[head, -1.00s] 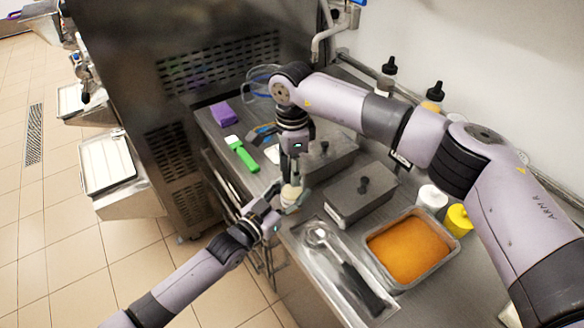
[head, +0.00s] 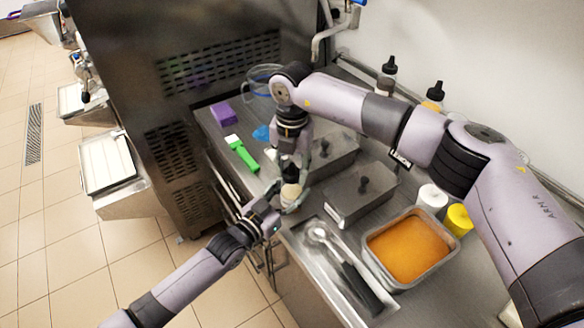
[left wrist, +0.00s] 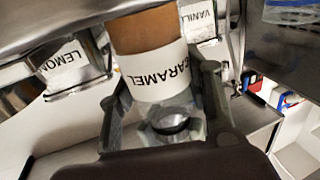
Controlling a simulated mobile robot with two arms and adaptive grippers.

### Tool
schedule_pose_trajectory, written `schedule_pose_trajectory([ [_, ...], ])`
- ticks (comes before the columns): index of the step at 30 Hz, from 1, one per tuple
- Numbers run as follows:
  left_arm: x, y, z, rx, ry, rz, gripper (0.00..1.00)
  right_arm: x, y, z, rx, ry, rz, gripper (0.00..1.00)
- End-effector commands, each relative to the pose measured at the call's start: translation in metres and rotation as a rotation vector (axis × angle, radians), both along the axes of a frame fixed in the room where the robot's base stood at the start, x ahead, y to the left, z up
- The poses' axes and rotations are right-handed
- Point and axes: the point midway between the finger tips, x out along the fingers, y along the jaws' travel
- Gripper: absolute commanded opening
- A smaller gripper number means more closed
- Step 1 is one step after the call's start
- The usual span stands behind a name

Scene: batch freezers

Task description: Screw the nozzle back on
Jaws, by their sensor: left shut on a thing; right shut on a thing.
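A caramel squeeze bottle (left wrist: 155,75) with a tan body and a white CARAMEL label fills the middle of the left wrist view. In the head view the bottle (head: 290,195) shows as a small pale shape above the counter's front edge. My left gripper (head: 272,207) is shut around it; its grey fingers (left wrist: 168,105) flank the bottle in the left wrist view. My right gripper (head: 291,168) points down right above the bottle, shut on the nozzle. The nozzle is mostly hidden there, and its thread cannot be seen.
Lidded steel pans (head: 362,203), an orange-filled tub (head: 408,250) and a tray with a scoop (head: 330,245) crowd the counter close by. Two black-topped bottles (head: 388,72) stand by the wall.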

Motion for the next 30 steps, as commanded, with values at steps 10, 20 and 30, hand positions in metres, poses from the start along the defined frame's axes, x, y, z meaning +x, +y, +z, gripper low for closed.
schedule_pose_trajectory([
  [10,-0.001,-0.001,0.0,0.0,0.0,-0.002,0.0,0.001,0.0,0.0,0.0,-0.002,-0.036,0.47],
  [20,-0.001,0.0,0.0,0.0,0.0,-0.001,0.0,0.0,0.0,0.0,0.0,-0.001,-0.034,0.59],
  [30,0.0,0.0,0.0,0.0,0.0,-0.001,0.0,0.001,0.0,0.019,0.001,-0.004,-0.033,0.59],
])
